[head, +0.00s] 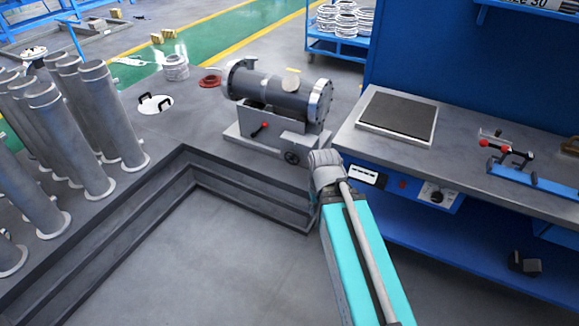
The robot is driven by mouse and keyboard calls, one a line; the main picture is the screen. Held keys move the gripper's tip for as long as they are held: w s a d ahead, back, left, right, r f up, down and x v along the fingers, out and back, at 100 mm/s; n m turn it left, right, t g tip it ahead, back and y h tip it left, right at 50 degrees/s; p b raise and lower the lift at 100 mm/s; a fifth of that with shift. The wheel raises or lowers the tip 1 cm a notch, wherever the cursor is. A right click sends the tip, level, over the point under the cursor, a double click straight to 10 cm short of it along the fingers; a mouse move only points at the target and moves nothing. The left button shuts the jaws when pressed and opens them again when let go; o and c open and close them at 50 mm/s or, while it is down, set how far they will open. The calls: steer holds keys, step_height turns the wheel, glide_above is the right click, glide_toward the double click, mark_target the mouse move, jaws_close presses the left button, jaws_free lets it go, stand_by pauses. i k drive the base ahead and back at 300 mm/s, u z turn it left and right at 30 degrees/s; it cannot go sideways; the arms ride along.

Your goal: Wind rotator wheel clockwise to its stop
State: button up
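The rotator (278,141) stands on the grey bench top at the back middle. It carries a flanged grey shell (285,98) lying on its side, with a flange at each end. A small dark rotator wheel (292,157) sits low on the rotator's front face. A lever with a red knob (265,125) is to its left. My teal arm reaches up from the bottom, and its grey wrist end is just right of the wheel in the picture. My gripper's fingers are hidden, so contact with the wheel cannot be seen. The wheel's turn angle is too small to read.
Several grey tubes (93,110) stand upright on the bench at left. A white plate with black handles (155,103) and a red ring (210,81) lie behind. A blue-fronted workbench (460,160) with a dark square plate (398,115) is close on the right.

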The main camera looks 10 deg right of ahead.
mark_target(292, 157)
steer(key=u, duration=0.15)
steer(key=k, duration=0.15)
steer(key=u, duration=1.1)
steer(key=i, duration=1.5)
steer(key=z, duration=0.45)
